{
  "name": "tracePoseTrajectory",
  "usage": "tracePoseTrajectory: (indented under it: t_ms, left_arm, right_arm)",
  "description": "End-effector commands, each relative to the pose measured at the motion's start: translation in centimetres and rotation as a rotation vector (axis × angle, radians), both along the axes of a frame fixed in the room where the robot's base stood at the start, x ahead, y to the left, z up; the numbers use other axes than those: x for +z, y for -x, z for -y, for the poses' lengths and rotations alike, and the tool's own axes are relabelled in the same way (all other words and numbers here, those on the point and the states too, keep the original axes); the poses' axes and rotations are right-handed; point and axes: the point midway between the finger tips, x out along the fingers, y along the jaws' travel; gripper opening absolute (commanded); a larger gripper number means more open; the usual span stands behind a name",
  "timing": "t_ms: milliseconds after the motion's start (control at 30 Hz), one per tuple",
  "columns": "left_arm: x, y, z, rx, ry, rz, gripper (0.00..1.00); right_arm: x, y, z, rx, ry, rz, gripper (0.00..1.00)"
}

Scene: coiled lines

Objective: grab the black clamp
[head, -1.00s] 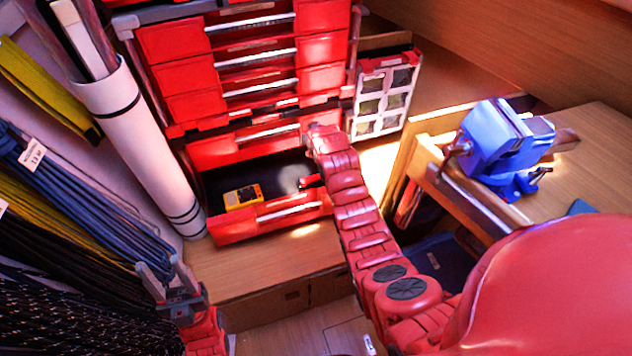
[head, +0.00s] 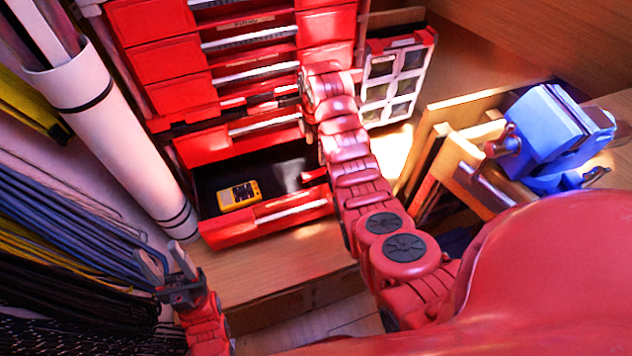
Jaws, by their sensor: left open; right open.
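I cannot make out a black clamp in the head view. An open red drawer (head: 266,220) has a dark inside, and a yellow device (head: 239,195) with a dark face lies in it. A small red piece (head: 313,176) shows at the drawer's right side; I cannot tell what it is. My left gripper (head: 165,261) is open and empty, low at the left, in front of the drawer and beside the hanging lines. My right arm reaches up across the drawer's right end to the cabinet; its gripper is hidden.
A red drawer cabinet (head: 165,58) stands above the open drawer. A white tube (head: 115,120) leans at the left, beside coiled blue lines (head: 75,222). A blue vise (head: 550,135) sits on the bench at the right. The wooden surface (head: 265,262) before the drawer is clear.

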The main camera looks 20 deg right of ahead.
Motion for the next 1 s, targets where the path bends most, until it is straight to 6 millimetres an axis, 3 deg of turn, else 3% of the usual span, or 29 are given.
tracePoseTrajectory:
  t_ms: [33, 133, 300, 1000]
  left_arm:
    - [-2.2, 0.0, 0.0, 0.0, 0.0, 0.0, 0.5]
    - [-2.5, 0.0, 0.0, 0.0, 0.0, 0.0, 0.5]
    - [-1.4, 0.0, 0.0, 0.0, 0.0, 0.0, 0.5]
    - [-1.3, 0.0, 0.0, 0.0, 0.0, 0.0, 0.5]
  right_arm:
    - [-2.2, 0.0, 0.1, -0.002, -0.001, 0.0, 0.9]
    - [-4.2, 0.1, 0.0, 0.0, -0.001, -0.004, 0.9]
    - [-7.1, 0.0, 0.0, 0.0, 0.0, -0.002, 0.9]
    - [-13.1, -0.4, 0.7, -0.002, -0.001, 0.003, 0.9]
